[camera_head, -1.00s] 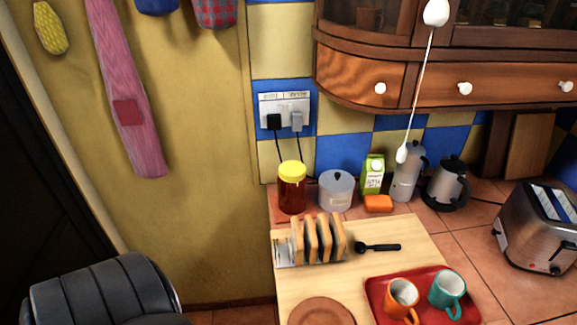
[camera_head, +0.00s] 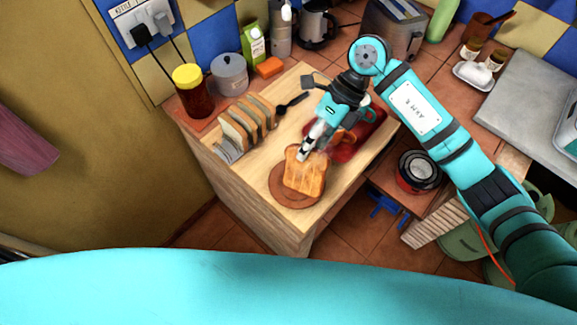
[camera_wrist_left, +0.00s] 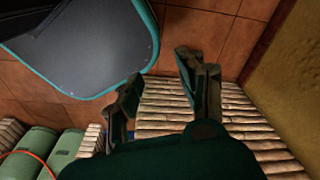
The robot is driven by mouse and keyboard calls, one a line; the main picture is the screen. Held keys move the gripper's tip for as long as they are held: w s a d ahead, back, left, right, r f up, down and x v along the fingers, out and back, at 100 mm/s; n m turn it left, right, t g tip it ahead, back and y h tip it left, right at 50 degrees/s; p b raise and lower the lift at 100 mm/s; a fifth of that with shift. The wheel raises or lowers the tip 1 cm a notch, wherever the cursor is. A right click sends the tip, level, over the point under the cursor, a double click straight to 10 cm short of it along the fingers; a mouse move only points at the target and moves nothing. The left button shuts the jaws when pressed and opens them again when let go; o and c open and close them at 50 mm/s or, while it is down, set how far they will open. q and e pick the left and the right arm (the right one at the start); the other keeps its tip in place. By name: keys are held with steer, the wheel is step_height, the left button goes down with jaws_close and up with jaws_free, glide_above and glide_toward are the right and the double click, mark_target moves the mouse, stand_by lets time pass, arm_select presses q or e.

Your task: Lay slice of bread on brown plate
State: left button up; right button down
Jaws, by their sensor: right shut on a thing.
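A toasted slice of bread (camera_head: 304,175) is over the round brown plate (camera_head: 282,196) on the wooden board, covering much of it. It looks nearly flat, but I cannot tell whether it fully rests on the plate. My right gripper (camera_head: 305,151) is shut on the far edge of the slice, its arm reaching in from the right. My left gripper (camera_wrist_left: 160,76) shows only in the left wrist view; its fingers are apart with nothing between them, above the floor area.
A rack of toast (camera_head: 246,120) stands left of the plate, with a dark spoon (camera_head: 291,103) behind. A red tray (camera_head: 366,132) with cups partly hidden by my arm lies to the right.

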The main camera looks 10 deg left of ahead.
arm_select(q)
step_height(320, 180, up, 4)
steer(key=s+a+p, duration=0.2)
steer(key=p, duration=0.1)
arm_select(e)
steer(key=shift+w+a+f+m+t+y+b, duration=0.3)
steer(key=shift+w+f+m+t+y+b, duration=0.35)
steer(key=shift+f+m+t+b, duration=1.2)
steer(key=shift+w+a+f+m+t+y+b, duration=0.4)
steer(key=shift+f+m+y+b, duration=0.65)
steer(key=shift+m, duration=1.85)
steer(key=shift+w+a+f+m+t+y+b, duration=0.2)
steer(key=shift+w+f+m+t+y+b, duration=0.4)
steer(key=shift+f+m+t+b, duration=1.3)
arm_select(q)
step_height(320, 180, down, 9)
steer(key=shift+w+d+p, duration=0.25)
steer(key=shift+d+p, duration=0.15)
steer(key=shift+p, duration=0.05)
arm_select(e)
steer(key=shift+r+m+g, duration=0.25)
steer(key=shift+m+g, duration=0.2)
steer(key=shift+g, duration=0.2)
steer(key=c, duration=1.4)
jaws_free()
steer(key=shift+c, duration=0.2)
arm_select(q)
steer(key=shift+a, duration=0.1)
